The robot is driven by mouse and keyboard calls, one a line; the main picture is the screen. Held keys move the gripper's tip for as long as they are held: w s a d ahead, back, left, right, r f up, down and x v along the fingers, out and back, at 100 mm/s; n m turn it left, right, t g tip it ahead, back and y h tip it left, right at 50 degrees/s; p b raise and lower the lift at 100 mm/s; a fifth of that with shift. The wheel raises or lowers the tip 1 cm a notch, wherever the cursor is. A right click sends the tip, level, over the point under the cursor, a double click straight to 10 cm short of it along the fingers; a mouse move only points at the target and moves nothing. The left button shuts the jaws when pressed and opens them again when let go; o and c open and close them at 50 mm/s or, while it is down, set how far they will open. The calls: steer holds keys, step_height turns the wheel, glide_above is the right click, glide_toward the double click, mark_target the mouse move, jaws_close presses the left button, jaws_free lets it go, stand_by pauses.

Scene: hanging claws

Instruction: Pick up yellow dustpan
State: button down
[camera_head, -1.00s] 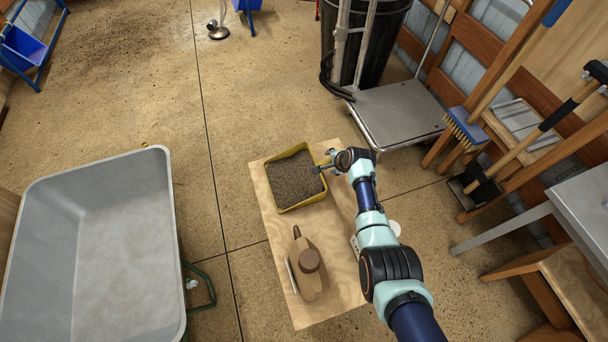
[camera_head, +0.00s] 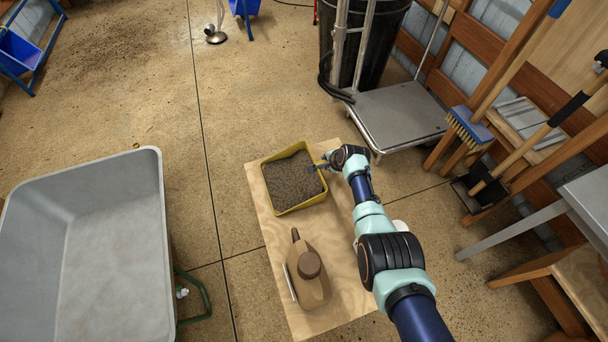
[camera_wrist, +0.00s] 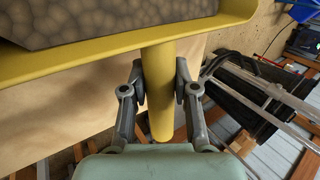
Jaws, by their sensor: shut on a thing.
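The yellow dustpan (camera_head: 293,207) sits at the far end of the plywood board, full of grey-brown grit (camera_head: 291,180). Its yellow handle (camera_wrist: 158,85) stands between the two fingers in the wrist view, with the pan's yellow rim (camera_wrist: 110,44) above. My gripper (camera_head: 321,165) is at the dustpan's right side and is shut on the handle. In the wrist view the gripper (camera_wrist: 160,92) has one finger on each side of the handle. I cannot tell whether the pan touches the board or is slightly above it.
A grey wheelbarrow tub (camera_head: 90,250) is at left. A flat cart (camera_head: 398,115) with a black bin is behind right. Brooms and shovels lean at right. Open floor lies at upper left.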

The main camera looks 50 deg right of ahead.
steer(key=shift+r, duration=0.1)
stand_by(0.3)
step_height(320, 180, up, 20)
steer(key=p, duration=1.1)
